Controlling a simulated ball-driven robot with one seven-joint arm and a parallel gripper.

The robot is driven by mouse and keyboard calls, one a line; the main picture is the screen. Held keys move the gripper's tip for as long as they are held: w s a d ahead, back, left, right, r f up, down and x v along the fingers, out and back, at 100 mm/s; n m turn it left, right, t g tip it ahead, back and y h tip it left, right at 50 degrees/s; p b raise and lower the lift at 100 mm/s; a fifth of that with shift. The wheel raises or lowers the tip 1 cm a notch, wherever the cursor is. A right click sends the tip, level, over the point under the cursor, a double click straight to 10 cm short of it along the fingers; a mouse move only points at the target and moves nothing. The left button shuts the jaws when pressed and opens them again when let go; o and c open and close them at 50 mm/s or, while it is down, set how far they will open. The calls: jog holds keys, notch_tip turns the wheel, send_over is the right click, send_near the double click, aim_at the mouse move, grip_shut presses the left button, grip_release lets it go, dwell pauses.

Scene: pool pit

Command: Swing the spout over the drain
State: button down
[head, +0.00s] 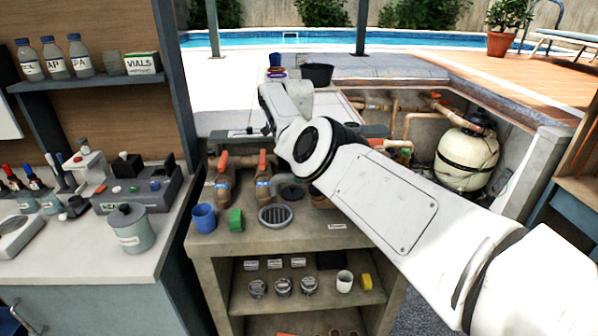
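The round grey drain (275,215) with a slotted grate is set in the top of the stone-coloured counter. A grey curved pipe piece (290,188), which looks like the spout, stands just behind the drain's right side, partly hidden by my arm. Its open end and exact direction are not clear. My white arm reaches in from the lower right across the counter, and its far end is above the back of the counter. My gripper's fingers cannot be made out there, and I see no contact with the spout.
Two brown valve bodies with orange handles (262,163) stand behind the drain. Shelves below hold jars and a white cup (344,281). A pit with a filter tank (466,158) lies right.

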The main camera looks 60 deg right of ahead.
jog(key=shift+w+a+r, duration=0.1)
jog(key=shift+r, duration=0.05)
dwell(0.3)
jog(key=c, duration=1.1)
grip_release()
jog(key=shift+o, duration=1)
